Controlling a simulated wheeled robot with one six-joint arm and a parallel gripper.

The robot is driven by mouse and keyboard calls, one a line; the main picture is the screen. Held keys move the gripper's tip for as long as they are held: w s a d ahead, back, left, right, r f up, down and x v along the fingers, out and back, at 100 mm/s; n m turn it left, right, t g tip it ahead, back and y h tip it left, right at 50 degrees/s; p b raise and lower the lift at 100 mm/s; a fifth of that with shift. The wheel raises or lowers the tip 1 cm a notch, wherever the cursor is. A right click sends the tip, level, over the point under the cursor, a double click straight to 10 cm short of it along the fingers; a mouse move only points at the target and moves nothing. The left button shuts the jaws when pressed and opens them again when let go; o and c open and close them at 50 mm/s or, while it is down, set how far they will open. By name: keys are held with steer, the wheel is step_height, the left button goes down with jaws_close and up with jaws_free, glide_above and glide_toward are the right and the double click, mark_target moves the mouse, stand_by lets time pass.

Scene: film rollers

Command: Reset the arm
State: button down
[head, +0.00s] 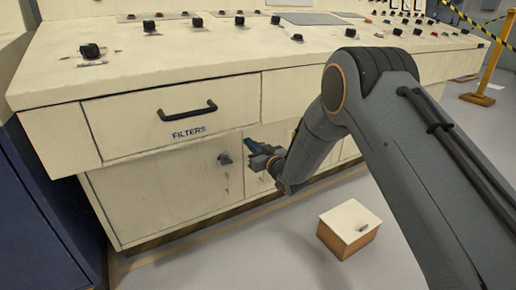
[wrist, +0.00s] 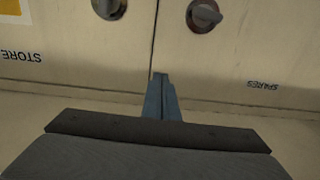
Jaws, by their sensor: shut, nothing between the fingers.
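My arm reaches in from the right in the head view, bent at the elbow. My gripper (head: 253,146) is in front of the cream console's lower cabinet doors, just right of a dark round knob (head: 225,159). In the wrist view my gripper (wrist: 160,78) shows its blue-grey fingers together, with nothing between them. Its tips point towards the seam between two doors, below two round knobs, a left one (wrist: 108,8) and a right one (wrist: 203,15). I cannot tell the exact gap to the doors.
The FILTERS drawer (head: 185,112) is closed, under a console top (head: 240,48) with several knobs. A dark blue cabinet (head: 35,215) is at left. A barrier post (head: 490,70) stands far right.

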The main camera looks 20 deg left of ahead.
steer(key=s+d+r+m+g+h+p, duration=0.1)
steer(key=s+d+r+m+h, duration=0.1)
steer(key=s+d+r+h, duration=0.5)
steer(key=s+d+m+g+h+p, duration=0.1)
steer(key=s+d, duration=0.4)
steer(key=d, duration=0.5)
steer(key=s+d+r+m+g+h, duration=0.1)
steer(key=s+d+r+g+h, duration=0.15)
steer(key=s+d, duration=0.65)
steer(key=s+d+r+g+h, duration=0.1)
steer(key=s+d+g, duration=0.3)
steer(key=s, duration=0.8)
steer(key=s+d+r+m+g+h, duration=0.1)
steer(key=s+d+g+h, duration=0.1)
steer(key=s+d, duration=0.75)
steer(key=d+r+m+p, duration=0.3)
steer(key=d+r+p, duration=0.6)
steer(key=r+p, duration=0.4)
steer(key=s+d+r+m+h+p, duration=0.1)
steer(key=d+r+m+p, duration=0.2)
steer(key=d+r+p, duration=0.6)
step_height(320, 180, up, 4)
steer(key=p, duration=0.9)
steer(key=shift+d+f+p, duration=0.15)
steer(key=shift+p, duration=0.15)
steer(key=shift+t, duration=0.25)
